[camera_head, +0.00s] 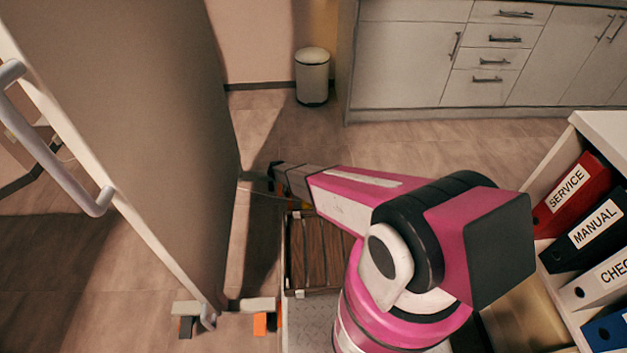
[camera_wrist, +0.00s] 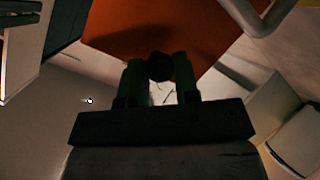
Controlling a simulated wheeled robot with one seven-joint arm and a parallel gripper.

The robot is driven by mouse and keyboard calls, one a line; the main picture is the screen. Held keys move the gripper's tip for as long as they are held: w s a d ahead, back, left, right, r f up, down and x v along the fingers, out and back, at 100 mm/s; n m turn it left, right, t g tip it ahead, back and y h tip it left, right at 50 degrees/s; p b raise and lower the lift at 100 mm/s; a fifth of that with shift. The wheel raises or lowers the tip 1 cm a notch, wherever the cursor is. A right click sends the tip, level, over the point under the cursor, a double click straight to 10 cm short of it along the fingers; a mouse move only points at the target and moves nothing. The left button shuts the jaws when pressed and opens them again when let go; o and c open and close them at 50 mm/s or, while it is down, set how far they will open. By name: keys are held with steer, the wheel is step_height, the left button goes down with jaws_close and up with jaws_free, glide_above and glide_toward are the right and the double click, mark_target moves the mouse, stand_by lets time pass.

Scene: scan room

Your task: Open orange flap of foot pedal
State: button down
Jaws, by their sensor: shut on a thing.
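The orange flap (camera_wrist: 125,32) fills the top middle of the wrist view as a broad, shaded sheet. A dark round part (camera_wrist: 160,66) shows against it, between the fingertips. My gripper (camera_wrist: 158,80) is shut at the flap's near edge; the exact contact is dark and hard to make out. In the head view my gripper (camera_head: 274,178) is low beside the large upright panel, at the end of my pink arm. My arm hides most of what it holds there. Small orange pieces (camera_head: 260,324) show near the floor at the panel's lower end; the foot pedal cannot be made out clearly.
The tall brown panel (camera_head: 150,110) with a white handle (camera_head: 60,150) stands close on the left. A shelf with binders (camera_head: 577,195) is on the right. A white bin (camera_head: 312,77) and cabinets (camera_head: 410,60) stand at the back. Open floor (camera_head: 440,145) lies before the cabinets.

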steer(key=shift+w+a+f, duration=0.2)
steer(key=shift+a+f, duration=0.4)
steer(key=shift+a, duration=0.1)
steer(key=shift+f, duration=0.1)
steer(key=c, duration=0.8)
jaws_free()
steer(key=shift+c, duration=0.2)
steer(key=shift+d, duration=0.1)
steer(key=shift+r, duration=0.2)
steer(key=shift+r, duration=0.1)
steer(key=v, duration=1)
steer(key=shift+a, duration=0.35)
